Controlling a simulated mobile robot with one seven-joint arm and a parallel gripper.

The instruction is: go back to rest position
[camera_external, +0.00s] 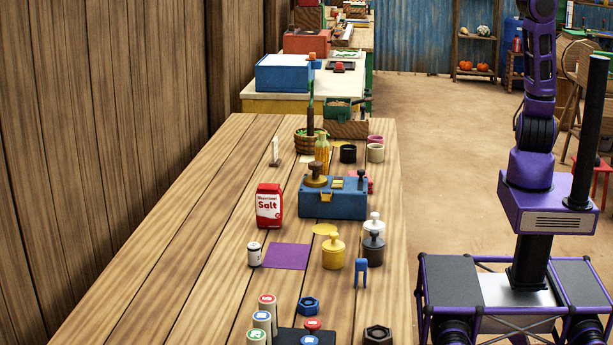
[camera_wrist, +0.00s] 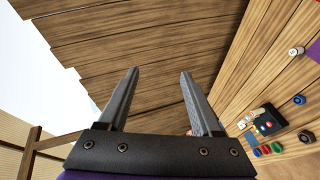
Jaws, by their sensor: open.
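My gripper (camera_wrist: 158,95) shows in the wrist view with its two grey fingers spread apart and nothing between them. It points toward the wooden plank wall (camera_wrist: 150,45). In the external view my purple arm stands upright at the right, off the table's right side, and its upper end leaves the top of the picture, so the gripper is out of that view. The wooden table (camera_external: 160,260) is to the left of my base, with clear floor by it.
On the table are a red salt bag (camera_external: 269,206), a blue box (camera_external: 333,202), a yellow weight (camera_external: 333,253), a dark weight (camera_external: 373,249), a purple mat (camera_external: 287,257) and a basket (camera_external: 306,144). The table's left part is bare. A red stool (camera_external: 598,170) stands far right.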

